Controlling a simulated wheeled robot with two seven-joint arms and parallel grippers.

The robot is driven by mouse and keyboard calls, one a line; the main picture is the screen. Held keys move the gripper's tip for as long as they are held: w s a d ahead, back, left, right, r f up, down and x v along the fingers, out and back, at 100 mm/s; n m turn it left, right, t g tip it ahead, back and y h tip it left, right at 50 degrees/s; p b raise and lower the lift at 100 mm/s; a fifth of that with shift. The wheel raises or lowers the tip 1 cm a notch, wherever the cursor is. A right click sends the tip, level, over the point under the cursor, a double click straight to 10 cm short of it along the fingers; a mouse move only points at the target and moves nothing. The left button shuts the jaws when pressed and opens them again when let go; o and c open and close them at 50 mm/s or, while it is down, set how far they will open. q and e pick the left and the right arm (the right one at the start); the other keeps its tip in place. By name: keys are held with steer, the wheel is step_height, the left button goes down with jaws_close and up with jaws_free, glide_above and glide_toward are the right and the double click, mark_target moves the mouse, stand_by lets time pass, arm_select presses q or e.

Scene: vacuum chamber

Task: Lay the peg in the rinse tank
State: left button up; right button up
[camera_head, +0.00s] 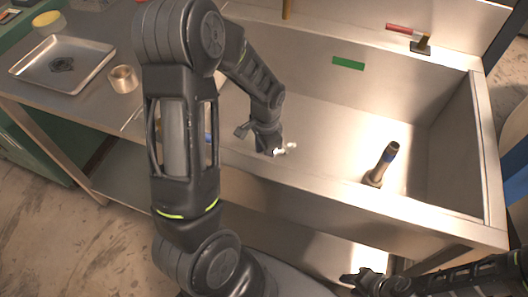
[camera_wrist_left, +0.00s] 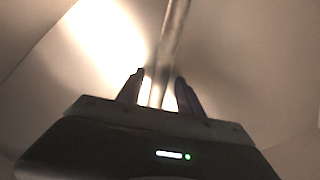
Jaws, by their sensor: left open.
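The rinse tank (camera_head: 440,130) is a wide metal basin let into the bench. My left gripper (camera_head: 276,151) is low inside it, near the front wall. In the left wrist view my left gripper (camera_wrist_left: 160,92) is open, with a grey metal rod, seemingly the peg (camera_wrist_left: 170,45), running between its fingers. I cannot tell whether the fingers touch it. In the head view only a small bright piece (camera_head: 287,149) shows at the fingertips. My right gripper (camera_head: 362,281) is low in front of the bench, outside the tank; its fingers are too dark to read.
A green label (camera_head: 348,63) is on the back wall. A red-handled tool (camera_head: 410,36) is on the back ledge. A metal tray (camera_head: 64,64) and a small cup (camera_head: 124,79) stand at left.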

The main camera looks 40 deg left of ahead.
arm_select(q)
steer(key=shift+r, duration=0.1)
step_height(320, 180, up, 12)
steer(key=p, duration=0.1)
steer(key=shift+w, duration=0.2)
steer(key=shift+d, duration=0.1)
stand_by(0.8)
